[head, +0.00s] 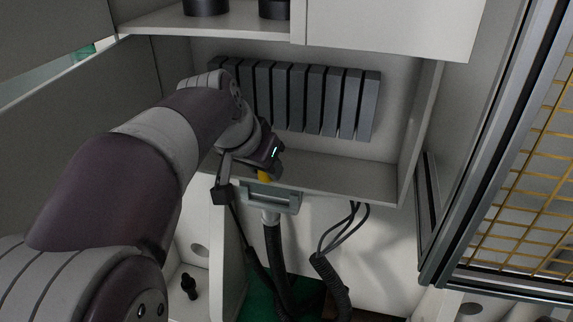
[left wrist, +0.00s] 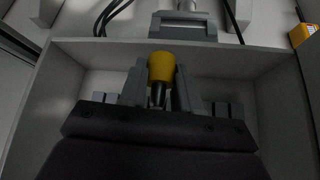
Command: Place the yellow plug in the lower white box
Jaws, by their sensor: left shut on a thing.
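The yellow plug (left wrist: 161,66) is held between the two grey fingers of my left gripper (left wrist: 160,84), with its yellow end towards the top of the left wrist view and a dark metallic part below. In the head view a small yellow patch of it (head: 264,176) shows below my left gripper (head: 268,168). The lower white box (head: 345,178) is the open compartment with a ribbed grey block on its back wall. My gripper is at its front edge; whether the plug is inside the edge is unclear. The box (left wrist: 225,61) also shows around the plug in the left wrist view. My right gripper is not in view.
A grey bracket (head: 271,199) with a thick dark hose sits just below the box's front edge. The ribbed grey block (head: 300,98) fills the back. Black cables (head: 345,230) hang below. A yellow mesh panel (head: 525,180) stands at right. The box's right floor is clear.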

